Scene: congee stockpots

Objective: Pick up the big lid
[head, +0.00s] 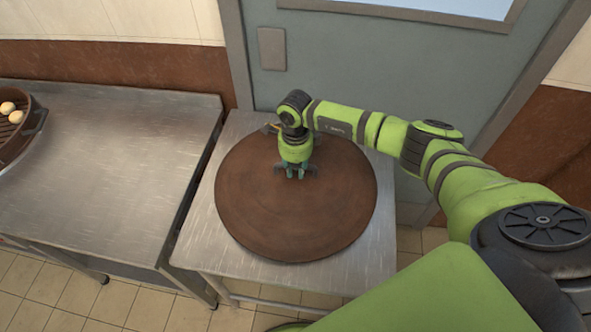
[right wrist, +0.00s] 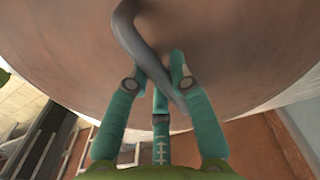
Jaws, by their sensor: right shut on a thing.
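The big lid (head: 296,215) is a wide, round, brown disc over the right-hand metal table. It also fills the upper part of the right wrist view (right wrist: 230,50). Its grey curved handle (right wrist: 143,50) shows in the right wrist view, passing between the teal fingers. My right gripper (head: 296,172) reaches down to the middle of the lid and is shut on the handle. The fingers also show in the right wrist view (right wrist: 160,85). Whether the lid rests on the table or is lifted, I cannot tell. My left gripper is not in view.
A longer metal table (head: 110,150) stands at the left, with a round brown container (head: 25,135) holding pale round items at its far left. The right-hand metal table (head: 225,262) shows around the lid. A grey door (head: 350,70) is close behind it.

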